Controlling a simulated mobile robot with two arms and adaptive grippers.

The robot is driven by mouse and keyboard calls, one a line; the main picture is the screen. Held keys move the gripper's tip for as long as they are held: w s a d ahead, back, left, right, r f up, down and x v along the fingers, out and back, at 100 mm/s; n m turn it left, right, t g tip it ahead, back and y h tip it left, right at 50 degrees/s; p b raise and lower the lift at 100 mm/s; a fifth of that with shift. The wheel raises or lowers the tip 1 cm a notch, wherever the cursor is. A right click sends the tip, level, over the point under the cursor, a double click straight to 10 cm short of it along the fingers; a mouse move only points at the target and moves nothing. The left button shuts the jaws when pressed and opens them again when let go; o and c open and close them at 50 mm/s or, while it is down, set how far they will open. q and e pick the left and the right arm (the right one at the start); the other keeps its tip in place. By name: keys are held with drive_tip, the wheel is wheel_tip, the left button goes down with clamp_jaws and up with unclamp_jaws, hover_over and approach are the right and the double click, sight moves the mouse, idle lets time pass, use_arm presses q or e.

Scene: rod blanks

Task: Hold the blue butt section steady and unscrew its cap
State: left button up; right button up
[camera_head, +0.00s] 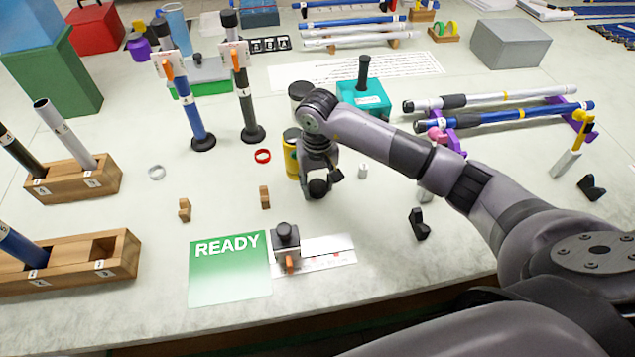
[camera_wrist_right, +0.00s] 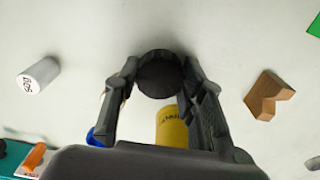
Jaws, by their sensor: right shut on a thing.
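My right gripper (camera_head: 322,181) is shut on a round black cap (camera_wrist_right: 158,75), held between both fingertips near the table's middle. The cap also shows in the head view (camera_head: 318,188), apart from any tube. A blue tube (camera_head: 20,246) leans in the front wooden block at the left edge; its upper end is out of view. Another blue tube (camera_head: 194,118) stands upright on a black foot at the back left. A blue rod (camera_head: 500,118) lies on purple supports at right. I cannot tell which is the butt section. My left gripper is not in view.
A yellow can (camera_head: 292,155) stands close behind the right gripper, with a teal box (camera_head: 362,100) farther back. Small wooden V-blocks (camera_head: 265,197) and a white cylinder (camera_wrist_right: 38,75) stand nearby. The green READY mat (camera_head: 230,275) is bare.

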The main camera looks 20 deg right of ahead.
drive_tip(key=o, duration=1.3)
drive_tip(key=shift+f, duration=0.1)
drive_tip(key=shift+c, duration=0.2)
